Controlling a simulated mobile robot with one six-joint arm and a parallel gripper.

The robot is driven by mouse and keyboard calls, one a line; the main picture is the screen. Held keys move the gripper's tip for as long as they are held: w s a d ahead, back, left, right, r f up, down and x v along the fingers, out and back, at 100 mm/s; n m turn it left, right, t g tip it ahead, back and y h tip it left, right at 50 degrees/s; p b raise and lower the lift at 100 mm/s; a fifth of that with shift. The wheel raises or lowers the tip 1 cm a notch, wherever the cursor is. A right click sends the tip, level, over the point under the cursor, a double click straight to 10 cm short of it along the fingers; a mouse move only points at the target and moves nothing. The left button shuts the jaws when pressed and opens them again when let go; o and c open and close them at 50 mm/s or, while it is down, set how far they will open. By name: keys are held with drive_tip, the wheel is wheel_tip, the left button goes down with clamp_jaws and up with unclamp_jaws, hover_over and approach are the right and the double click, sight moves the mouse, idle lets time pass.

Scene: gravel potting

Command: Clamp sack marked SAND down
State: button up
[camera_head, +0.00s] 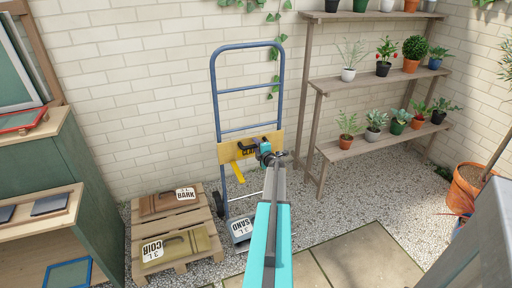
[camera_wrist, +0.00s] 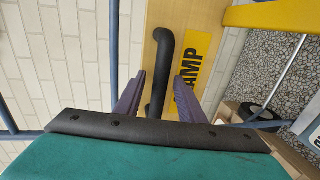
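The sack marked SAND (camera_head: 241,229) is pale and stands low at the foot of a blue hand truck (camera_head: 214,100), partly hidden by my arm. Across the truck's frame is a wooden clamp board (camera_head: 226,153) with a yellow CLAMP label (camera_wrist: 196,68) and a black bar handle (camera_wrist: 158,85). A yellow arm (camera_head: 239,174) sticks out from the board. My gripper (camera_head: 267,152) is at the board. In the wrist view, its two purple fingers (camera_wrist: 165,78) are apart, one on each side of the black handle, with gaps showing. Contact with the handle is not visible.
A wooden pallet (camera_head: 178,222) left of the truck holds the BARK sack (camera_head: 165,203) and the COIR sack (camera_head: 176,246). A green cabinet (camera_head: 85,180) stands at the left. Plant shelves (camera_head: 352,152) stand at the right by the brick wall. Paving in front is free.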

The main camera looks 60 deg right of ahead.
idle(0.3)
clamp_jaws()
drive_tip(key=shift+w+f, duration=0.15)
